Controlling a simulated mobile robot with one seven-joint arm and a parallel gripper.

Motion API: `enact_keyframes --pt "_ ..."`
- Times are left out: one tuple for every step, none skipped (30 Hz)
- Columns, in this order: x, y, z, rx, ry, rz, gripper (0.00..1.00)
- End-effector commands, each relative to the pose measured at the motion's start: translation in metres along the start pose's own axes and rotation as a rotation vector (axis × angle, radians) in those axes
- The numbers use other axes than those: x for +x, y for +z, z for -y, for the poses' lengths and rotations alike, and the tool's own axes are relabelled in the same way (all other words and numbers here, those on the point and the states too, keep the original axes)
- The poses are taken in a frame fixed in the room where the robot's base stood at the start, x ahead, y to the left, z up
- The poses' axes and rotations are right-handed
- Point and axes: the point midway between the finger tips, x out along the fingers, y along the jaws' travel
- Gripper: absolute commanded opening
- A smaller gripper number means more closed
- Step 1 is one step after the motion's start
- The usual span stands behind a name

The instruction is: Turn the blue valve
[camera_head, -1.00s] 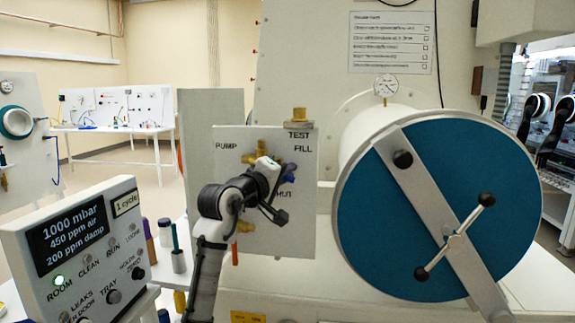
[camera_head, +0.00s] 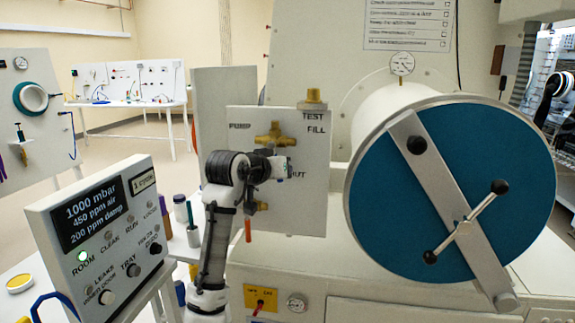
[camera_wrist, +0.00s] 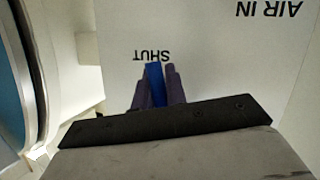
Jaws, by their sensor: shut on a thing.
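The blue valve's handle (camera_wrist: 155,84) shows in the wrist view as a narrow blue bar below the word SHUT. My gripper (camera_wrist: 156,88) has one dark finger on each side of it and is shut on it. In the head view my gripper (camera_head: 284,168) is at the white valve panel (camera_head: 308,212), just below a brass fitting (camera_head: 272,138). The blue handle is hidden behind my gripper there. The panel carries the words PUMP, TEST and FILL, with SHUT partly covered.
A large round blue door (camera_head: 395,220) with a diagonal bar stands right of the panel. An orange-red handle (camera_head: 248,230) hangs below my wrist. A display box (camera_head: 112,225) reading 1000 mbar stands at lower left. A gauge (camera_head: 402,63) sits above the door.

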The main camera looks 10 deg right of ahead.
Motion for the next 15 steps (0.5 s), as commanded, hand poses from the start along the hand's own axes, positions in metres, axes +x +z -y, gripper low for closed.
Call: enact_keyframes --pt "-0.001 -0.001 0.003 0.04 -0.019 0.01 0.0" --pt "-0.002 -0.001 0.005 0.067 -0.029 0.015 0.0" --pt "-0.002 -0.001 0.007 0.101 -0.043 0.022 0.0" --pt "-0.003 0.0 0.009 0.127 -0.054 0.028 0.0" --pt "-0.003 0.0 0.011 0.152 -0.065 0.034 0.0" --pt "-0.003 -0.001 0.014 0.186 -0.078 0.041 0.0" --pt "-0.004 -0.001 0.016 0.213 -0.09 0.046 0.0" --pt "-0.004 -0.001 0.017 0.239 -0.1 0.052 0.0" --pt "-0.005 -0.001 0.02 0.274 -0.114 0.06 0.0" --pt "-0.005 -0.001 0.021 0.299 -0.125 0.066 0.0" --pt "-0.006 -0.002 0.023 0.325 -0.136 0.072 0.0" --pt "-0.006 -0.002 0.025 0.36 -0.15 0.079 0.0" --pt "-0.007 -0.003 0.027 0.386 -0.161 0.084 0.0" --pt "-0.008 -0.003 0.029 0.411 -0.172 0.089 0.0" --pt "-0.009 -0.004 0.032 0.446 -0.186 0.096 0.0"
